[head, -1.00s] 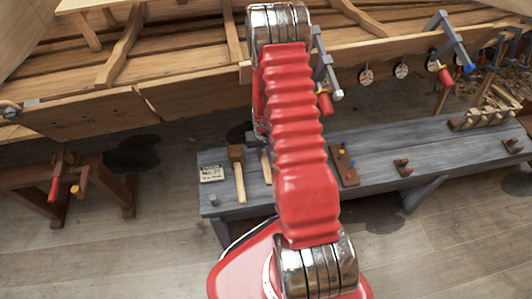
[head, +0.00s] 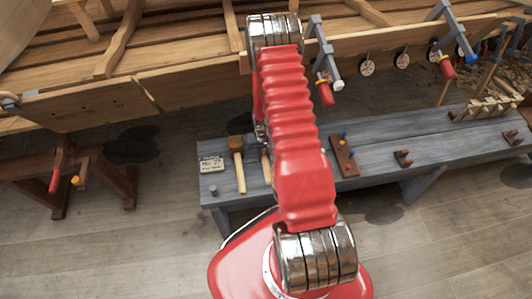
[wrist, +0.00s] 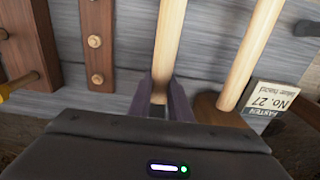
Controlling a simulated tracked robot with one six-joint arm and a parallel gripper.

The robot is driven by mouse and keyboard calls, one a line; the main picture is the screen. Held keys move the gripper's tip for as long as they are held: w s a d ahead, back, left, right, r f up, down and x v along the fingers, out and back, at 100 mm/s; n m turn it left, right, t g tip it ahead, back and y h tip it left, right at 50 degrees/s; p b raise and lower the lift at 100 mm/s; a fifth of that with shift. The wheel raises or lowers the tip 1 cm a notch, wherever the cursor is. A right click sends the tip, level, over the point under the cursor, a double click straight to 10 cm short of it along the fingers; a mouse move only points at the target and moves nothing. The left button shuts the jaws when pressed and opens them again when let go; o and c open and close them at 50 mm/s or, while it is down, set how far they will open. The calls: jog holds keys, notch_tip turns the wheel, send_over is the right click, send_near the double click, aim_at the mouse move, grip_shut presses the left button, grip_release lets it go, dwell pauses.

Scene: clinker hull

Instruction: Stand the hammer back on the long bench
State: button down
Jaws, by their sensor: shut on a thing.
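In the wrist view my gripper (wrist: 160,98) is shut on a pale wooden handle (wrist: 168,40), which I take to be the hammer's. The hammer's head is hidden behind the gripper body. In the head view a short part of a pale handle (head: 266,166) shows beside my arm over the left part of the long grey bench (head: 375,152). I cannot tell whether the hammer touches the bench.
A peg rack (head: 343,156) is to the right. A small bracket (head: 403,158) stands further right. The planked hull (head: 200,80) rises behind.

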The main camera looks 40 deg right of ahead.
jog(key=shift+f, duration=0.35)
dwell(0.6)
jog(key=c, duration=1.5)
grip_release()
jog(key=shift+c, duration=0.2)
jog(key=shift+w+r, duration=0.15)
jog(key=shift+r, duration=3.85)
